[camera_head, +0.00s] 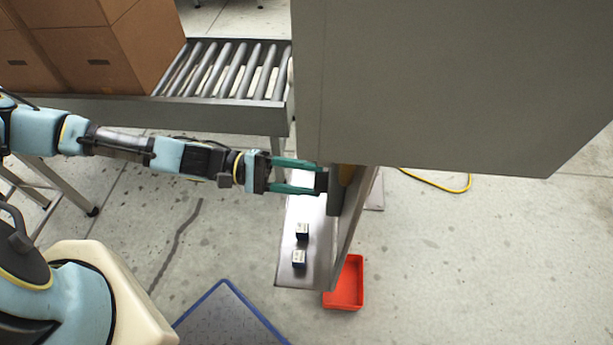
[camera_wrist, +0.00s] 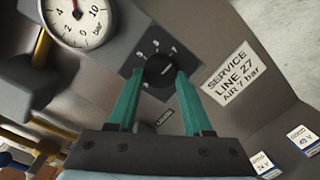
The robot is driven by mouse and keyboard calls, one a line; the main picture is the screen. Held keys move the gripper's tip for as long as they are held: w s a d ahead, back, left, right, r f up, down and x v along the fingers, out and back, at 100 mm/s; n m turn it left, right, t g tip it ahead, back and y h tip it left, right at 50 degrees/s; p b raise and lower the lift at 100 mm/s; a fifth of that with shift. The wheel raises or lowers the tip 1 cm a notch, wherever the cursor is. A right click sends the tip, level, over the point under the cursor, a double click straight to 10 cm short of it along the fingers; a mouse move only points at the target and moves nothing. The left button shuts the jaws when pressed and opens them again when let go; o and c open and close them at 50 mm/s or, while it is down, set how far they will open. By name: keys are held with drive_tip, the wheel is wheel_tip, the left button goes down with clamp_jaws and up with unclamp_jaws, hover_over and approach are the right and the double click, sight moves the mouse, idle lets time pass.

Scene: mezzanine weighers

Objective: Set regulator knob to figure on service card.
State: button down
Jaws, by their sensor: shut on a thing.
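The black round regulator knob (camera_wrist: 159,70) sits on a grey panel in the wrist view, with small white marks around it. My gripper (camera_wrist: 156,78) has its green fingers on either side of the knob, shut on it. In the head view my gripper (camera_head: 318,180) reaches the panel from the left; the knob's face is hidden there. The white service card (camera_wrist: 229,75) reads "SERVICE LINE 27 AIR 7 bar", though the line number is hard to read. A round pressure gauge (camera_wrist: 80,25) marked in bar is cut by the top edge; its exact reading is unclear.
A large grey cabinet (camera_head: 430,80) overhangs the panel. Two small labelled blocks (camera_head: 300,258) stand on a grey shelf (camera_head: 310,210). A red bin (camera_head: 349,283) lies below. A roller conveyor (camera_head: 215,105) with cardboard boxes (camera_head: 100,50) is behind my arm.

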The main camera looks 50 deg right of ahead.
drive_tip(key=shift+f, duration=0.15)
drive_tip(key=shift+c, duration=1.6)
unclamp_jaws()
drive_tip(key=shift+w, duration=0.1)
drive_tip(key=b+v, duration=0.2)
drive_tip(key=v, duration=0.8)
drive_tip(key=shift+w+a+b, duration=0.25)
drive_tip(key=shift+a+b, duration=0.05)
drive_tip(key=shift+b, duration=0.05)
